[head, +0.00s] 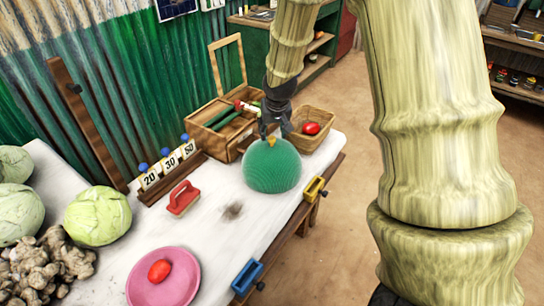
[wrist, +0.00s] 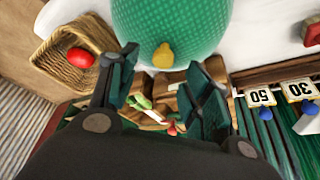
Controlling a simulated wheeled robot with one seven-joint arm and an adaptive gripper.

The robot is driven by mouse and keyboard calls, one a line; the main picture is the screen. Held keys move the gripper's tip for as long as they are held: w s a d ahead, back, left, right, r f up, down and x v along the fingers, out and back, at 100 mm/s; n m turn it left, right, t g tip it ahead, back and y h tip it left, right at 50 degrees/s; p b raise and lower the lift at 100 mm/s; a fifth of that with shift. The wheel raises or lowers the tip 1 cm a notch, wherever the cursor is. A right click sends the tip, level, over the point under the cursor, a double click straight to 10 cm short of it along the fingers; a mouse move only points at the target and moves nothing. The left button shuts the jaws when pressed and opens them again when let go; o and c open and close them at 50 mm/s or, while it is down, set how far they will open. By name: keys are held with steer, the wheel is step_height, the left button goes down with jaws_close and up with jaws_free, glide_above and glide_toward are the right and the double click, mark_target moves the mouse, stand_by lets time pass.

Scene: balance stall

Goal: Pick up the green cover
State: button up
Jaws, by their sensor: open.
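The green cover (head: 272,168) is a dome with a mesh-like surface and a small yellow knob (head: 271,141) on top. It sits on the white table at the right part, in front of the wooden box and basket. My gripper (head: 274,130) is open and is just above the knob in the head view. In the wrist view the dome (wrist: 175,20) fills the top middle, and the yellow knob (wrist: 163,56) shows beyond and between the two fingertips of my gripper (wrist: 162,72). I cannot see what is under the dome.
A wicker basket (head: 325,143) with a red item and an open wooden box (head: 205,133) stand behind. A red brush (head: 183,198), pink plate (head: 190,262), price tags (head: 170,162) and cabbages (head: 97,217) are left. Yellow (head: 314,189) and blue (head: 247,276) pieces are on the front edge.

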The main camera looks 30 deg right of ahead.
mark_target(272, 138)
steer(key=shift+p+x, duration=0.4)
steer(key=shift+x, duration=1.5)
steer(key=shift+w+f, duration=0.1)
steer(key=shift+f, duration=0.65)
steer(key=shift+a, duration=0.1)
steer(key=shift+c, duration=0.2)
jaws_close()
